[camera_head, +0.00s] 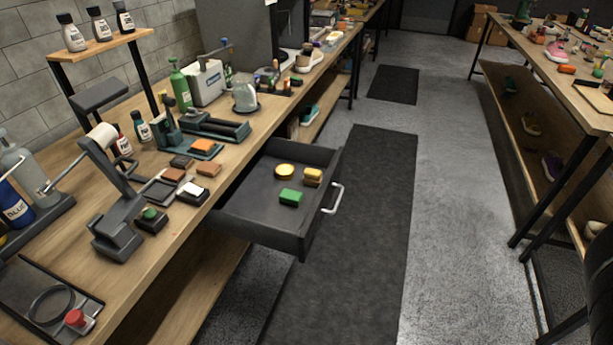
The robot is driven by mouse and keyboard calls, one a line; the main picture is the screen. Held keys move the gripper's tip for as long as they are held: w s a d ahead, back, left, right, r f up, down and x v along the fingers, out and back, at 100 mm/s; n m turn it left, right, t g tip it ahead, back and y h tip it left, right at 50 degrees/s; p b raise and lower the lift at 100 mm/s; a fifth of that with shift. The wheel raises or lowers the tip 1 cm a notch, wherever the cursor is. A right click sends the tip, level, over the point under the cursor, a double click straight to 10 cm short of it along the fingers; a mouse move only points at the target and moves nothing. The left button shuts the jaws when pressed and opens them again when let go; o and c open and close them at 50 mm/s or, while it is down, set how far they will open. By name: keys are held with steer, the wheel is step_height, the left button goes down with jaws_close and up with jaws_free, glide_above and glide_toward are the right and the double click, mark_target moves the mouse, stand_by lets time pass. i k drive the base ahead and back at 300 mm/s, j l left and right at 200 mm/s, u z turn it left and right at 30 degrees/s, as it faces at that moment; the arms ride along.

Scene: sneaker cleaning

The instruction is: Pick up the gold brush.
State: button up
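An open dark grey drawer (239,212) juts out from under the left workbench. Inside it lie a round yellow-gold piece (285,170), a small yellow-gold block with a darker lower part (312,177), and a green block (290,197) nearer the front. The yellow-gold block sits close to the drawer's handle side, right of the round piece. Either yellow-gold piece could be the gold brush; bristles are too small to make out. My gripper is not in view.
The drawer's silver handle (336,198) faces the aisle. The left workbench (160,262) is crowded with bottles, stands and small brown and orange blocks. Dark mats (365,230) cover the aisle floor, which is clear. Another bench (560,75) with a shoe shelf stands at right.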

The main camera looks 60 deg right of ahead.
mark_target(313, 178)
steer(key=z, duration=0.95)
